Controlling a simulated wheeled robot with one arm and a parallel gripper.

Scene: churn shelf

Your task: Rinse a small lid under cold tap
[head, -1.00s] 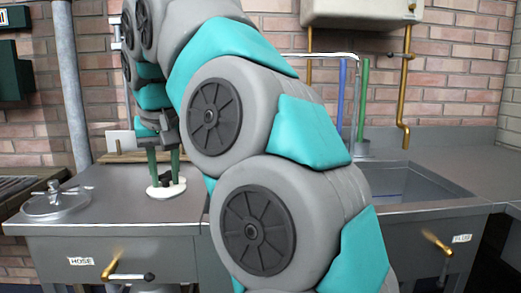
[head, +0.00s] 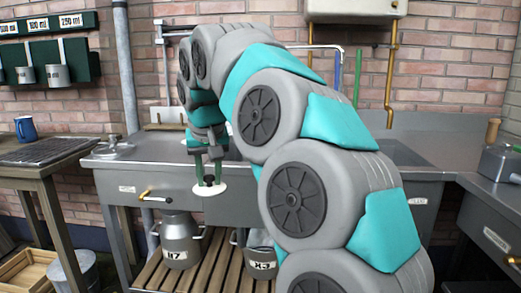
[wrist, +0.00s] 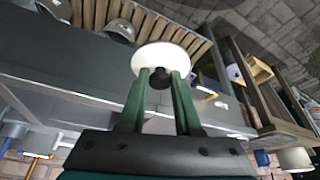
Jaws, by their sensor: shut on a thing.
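The small lid (head: 210,190) is a white disc with a dark knob in the middle. My gripper (head: 208,181) points down and is shut on the knob, holding the lid level in front of the counter's front edge. In the wrist view the lid (wrist: 150,55) sits beyond the green fingers of my gripper (wrist: 160,78), which pinch its dark knob. The sink (head: 405,155) is at the right, partly hidden by my arm. A brass pipe (head: 391,75) comes down the wall above it. I cannot tell which outlet is the cold tap.
A blue mug (head: 26,128) stands on the wooden bench at the left. Churns marked N7 (head: 180,240) and X3 (head: 261,265) stand on the slatted shelf (head: 215,262) below. A wooden crate (head: 28,272) is at bottom left.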

